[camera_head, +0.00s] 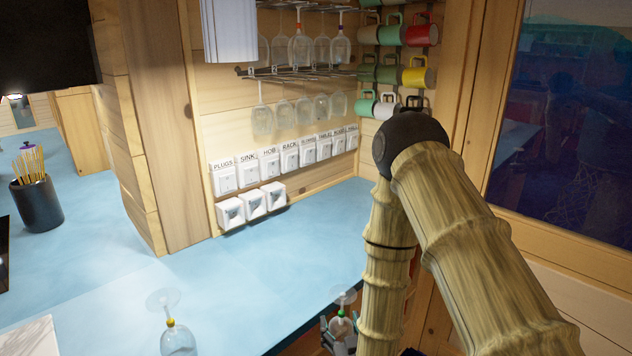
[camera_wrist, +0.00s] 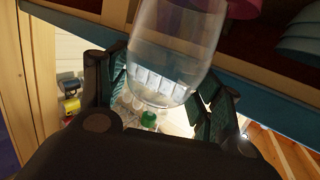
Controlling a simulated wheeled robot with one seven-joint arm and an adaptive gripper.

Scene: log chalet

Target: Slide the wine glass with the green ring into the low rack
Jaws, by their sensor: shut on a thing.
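The wine glass with the green ring (camera_head: 341,314) is upside down, foot up, at the counter's front edge in the head view. My gripper (camera_head: 339,332) is shut on it, mostly hidden by the picture's bottom edge and my arm. In the wrist view the clear bowl (camera_wrist: 178,45) lies between the fingers of my gripper (camera_wrist: 163,92), with the green ring (camera_wrist: 148,118) on the stem beyond. The low rack (camera_head: 300,76) is on the back wall, with several glasses hanging foot up from it. An upper rack (camera_head: 305,8) holds more glasses.
A yellow-ringed glass (camera_head: 178,338) stands upside down on the blue counter (camera_head: 255,280). Labelled switches (camera_head: 268,164) line the wall below the racks. Several mugs (camera_head: 418,75) hang at the right, near my arm. A pencil cup (camera_head: 38,203) stands at left. The middle counter is clear.

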